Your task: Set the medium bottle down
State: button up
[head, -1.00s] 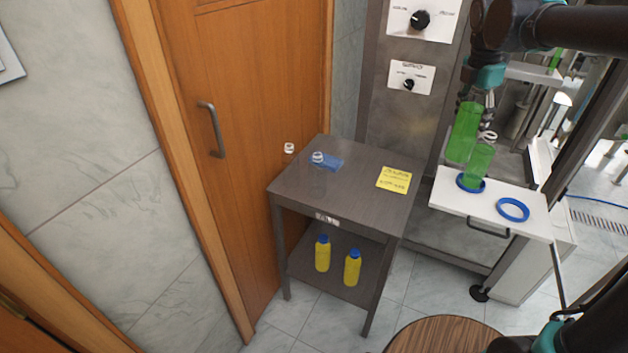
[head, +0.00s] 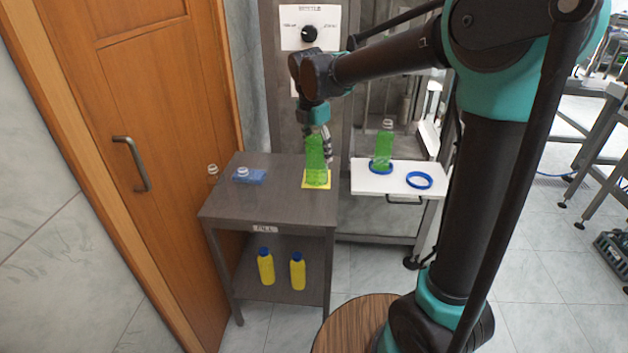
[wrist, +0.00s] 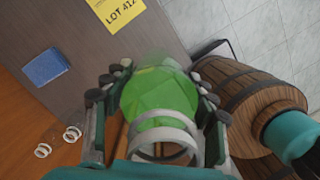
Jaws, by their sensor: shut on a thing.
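My gripper (head: 318,135) is shut on a green see-through bottle (head: 316,165), held upright in the head view over the grey table (head: 275,200), in front of the yellow note. Whether its base touches the table cannot be told. In the wrist view my gripper (wrist: 158,95) has its fingers on both sides of the green bottle (wrist: 165,85), its clear neck towards the camera. A second green bottle (head: 382,150) stands in a blue ring (head: 373,167) on the white shelf (head: 400,184).
The yellow note (head: 306,183) lies on the table, also in the wrist view (wrist: 116,12). Two clear bottles, with necks (head: 213,170) and (head: 242,172), are at the left by a blue pad (head: 256,177). An empty blue ring (head: 419,180) lies on the shelf. Yellow bottles (head: 266,266) stand below.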

aim_at(318, 180)
notch_tip(318, 180, down, 11)
jog(key=shift+r, duration=0.1)
dwell(0.4)
jog(key=o, duration=1.7)
jog(key=shift+c, duration=0.2)
jog(key=r, duration=0.8)
jog(key=s+a+r, duration=0.1)
jog(key=r, duration=0.3)
jog(key=shift+a, duration=0.1)
